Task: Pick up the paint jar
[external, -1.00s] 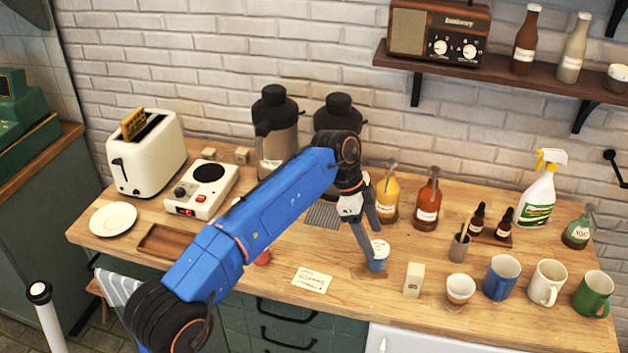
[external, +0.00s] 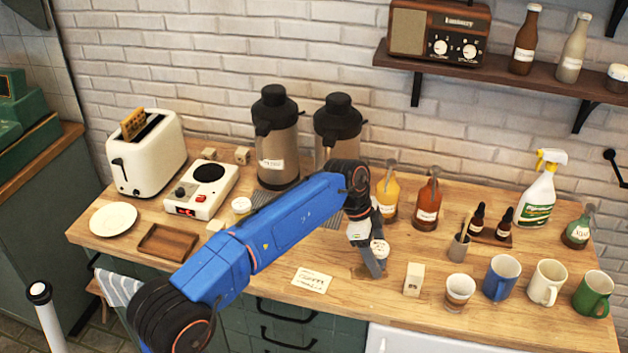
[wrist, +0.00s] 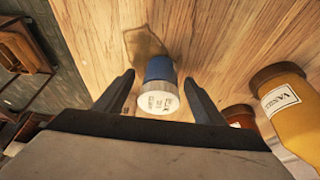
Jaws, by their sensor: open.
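The paint jar is small and blue with a white, lettered lid. In the external view its lid (external: 380,248) shows beside my fingers, and most of its body is hidden behind them. In the wrist view the jar (wrist: 158,72) stands between my two fingers, lid toward the camera. My gripper (external: 376,268) is low over the counter at the jar. In the wrist view my gripper (wrist: 159,80) is open, with a gap between each finger and the jar.
A small beige block (external: 413,280) stands right of the jar, and a paper card (external: 312,280) lies left. Yellow (external: 386,198) and orange-brown (external: 427,205) bottles stand behind. A cup (external: 459,291) and several mugs line the right front.

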